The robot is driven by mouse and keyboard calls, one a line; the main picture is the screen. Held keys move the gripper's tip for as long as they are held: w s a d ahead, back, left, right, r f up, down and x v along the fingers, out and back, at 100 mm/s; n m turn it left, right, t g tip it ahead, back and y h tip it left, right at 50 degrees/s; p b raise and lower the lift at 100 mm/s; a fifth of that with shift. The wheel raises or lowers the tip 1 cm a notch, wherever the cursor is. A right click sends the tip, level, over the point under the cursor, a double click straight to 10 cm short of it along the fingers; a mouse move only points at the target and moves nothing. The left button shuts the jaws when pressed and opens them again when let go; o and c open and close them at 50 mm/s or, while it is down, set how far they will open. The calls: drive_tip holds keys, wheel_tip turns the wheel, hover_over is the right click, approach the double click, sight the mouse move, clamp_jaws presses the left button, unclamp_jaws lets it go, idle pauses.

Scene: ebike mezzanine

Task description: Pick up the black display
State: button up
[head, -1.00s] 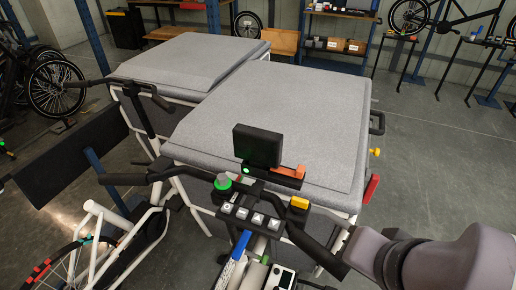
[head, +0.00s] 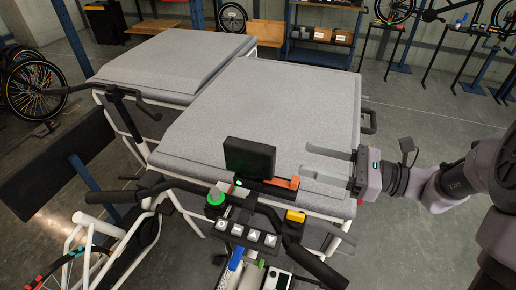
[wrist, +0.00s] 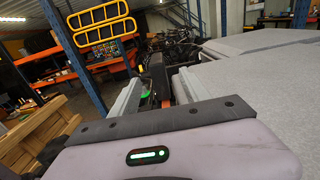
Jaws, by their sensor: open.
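The black display (head: 249,158) is a dark upright rectangular block on a mount at the middle of the handlebar, in front of the grey padded top. My gripper (head: 304,160) is to the right of the display, its two pale fingers open and pointing left at it with a gap between. Nothing is held. In the wrist view the display (wrist: 158,78) shows as a narrow dark upright shape between the open fingers (wrist: 156,82), beyond their tips. An orange lever (head: 283,182) sits on the mount at the display's lower right.
The handlebar (head: 165,188) carries a green button (head: 215,198), a yellow block (head: 295,216) and a row of keys (head: 246,234) below the display. The grey padded top (head: 270,105) lies behind and under my fingers. Shelving (head: 325,45) stands at the back.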

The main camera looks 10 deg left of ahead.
sight(250, 164)
drive_tip(key=a+b, duration=0.1)
drive_tip(key=a, duration=0.6)
drive_tip(key=a+b, duration=0.2)
drive_tip(key=a, duration=0.5)
drive_tip(key=shift+w+a, duration=0.2)
drive_tip(key=shift+a, duration=0.15)
drive_tip(key=shift+d, duration=0.1)
